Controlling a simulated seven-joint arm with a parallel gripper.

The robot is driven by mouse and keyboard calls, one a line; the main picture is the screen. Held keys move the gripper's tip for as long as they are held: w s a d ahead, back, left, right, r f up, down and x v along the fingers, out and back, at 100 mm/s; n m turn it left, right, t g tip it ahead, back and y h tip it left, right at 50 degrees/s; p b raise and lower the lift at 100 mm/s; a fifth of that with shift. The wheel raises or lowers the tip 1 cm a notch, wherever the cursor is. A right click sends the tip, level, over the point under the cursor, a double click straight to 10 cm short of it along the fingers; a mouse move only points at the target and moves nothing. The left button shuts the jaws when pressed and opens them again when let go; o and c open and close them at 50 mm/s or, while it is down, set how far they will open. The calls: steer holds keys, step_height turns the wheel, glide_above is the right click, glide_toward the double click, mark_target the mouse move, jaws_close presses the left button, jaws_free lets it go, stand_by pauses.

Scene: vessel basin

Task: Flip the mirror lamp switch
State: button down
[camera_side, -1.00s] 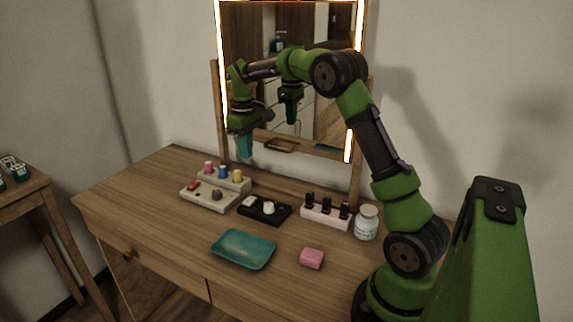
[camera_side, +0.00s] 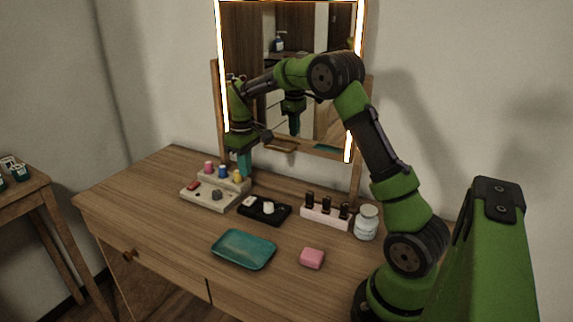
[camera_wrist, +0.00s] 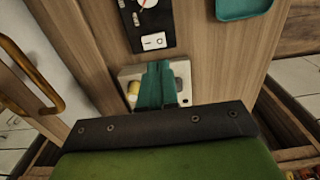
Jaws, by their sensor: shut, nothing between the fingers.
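Two boards with controls stand on the dresser; which one holds the mirror lamp switch I cannot tell for sure. The black box (camera_side: 264,212) has a white rocker (camera_side: 250,202) and a white knob (camera_side: 269,208). The wrist view shows the rocker (camera_wrist: 154,41) with marks on it. The pale board (camera_side: 208,200) has a red control (camera_side: 193,186) and a dark knob (camera_side: 216,195). My gripper (camera_side: 245,175) is shut and empty, pointing down above the pale board's right back part, beside a yellow-topped piece (camera_side: 237,176). In the wrist view my teal fingers (camera_wrist: 158,70) hide part of that board.
The mirror's side lamp strips (camera_side: 222,70) are lit. A pink holder (camera_side: 326,214) with dark bottles and a jar (camera_side: 366,223) stand to the right. A teal tray (camera_side: 244,263) and a pink block (camera_side: 312,258) lie in front. The left front tabletop is clear.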

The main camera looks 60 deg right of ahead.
mark_target(251, 199)
step_height(251, 199, down, 9)
steer(key=shift+f, duration=0.15)
stand_by(0.4)
steer(key=shift+a+f, duration=0.1)
steer(key=shift+f, duration=0.15)
steer(key=shift+d+r, duration=0.15)
steer(key=shift+d, duration=0.75)
steer(key=shift+r, duration=0.1)
step_height(251, 199, up, 14)
stand_by(0.4)
